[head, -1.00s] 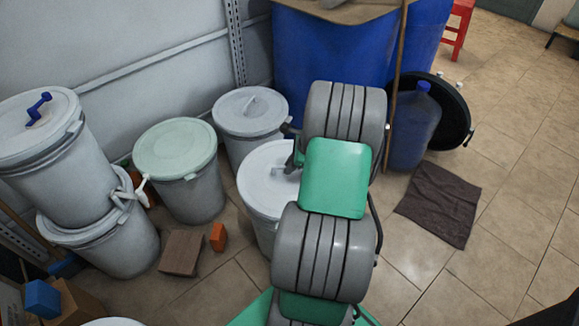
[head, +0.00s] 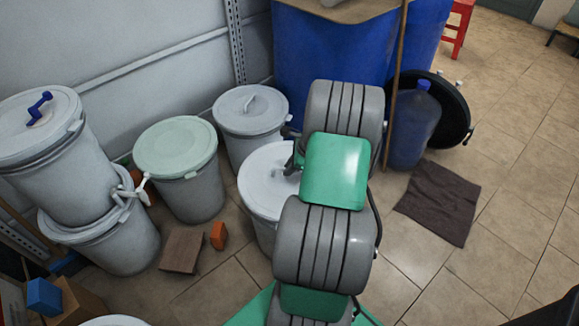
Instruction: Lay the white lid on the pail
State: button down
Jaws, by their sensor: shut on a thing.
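A white lid (head: 262,179) lies over the top of a grey pail (head: 264,236) in the middle, partly hidden behind my arm. From this view the lid appears level and over the pail's mouth; I cannot tell whether it rests fully on the rim. My gripper (head: 290,166) is at the lid's handle, shut on it, with its fingertips mostly hidden by the arm.
A pail with a pale green lid (head: 175,147) stands to the left, and another with a grey-white lid (head: 250,108) stands behind. Stacked pails (head: 60,150) are at far left. A brown block (head: 182,250) and an orange block (head: 218,236) lie in front. Blue drums (head: 330,60) stand behind.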

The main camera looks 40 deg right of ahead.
jog(key=shift+f+p, duration=0.5)
jog(key=shift+f, duration=0.3)
dwell(1.5)
jog(key=c, duration=1.4)
grip_release()
jog(key=shift+o, duration=0.5)
jog(key=o, duration=0.4)
notch_tip(320, 180, up, 7)
jog(key=p, duration=0.7)
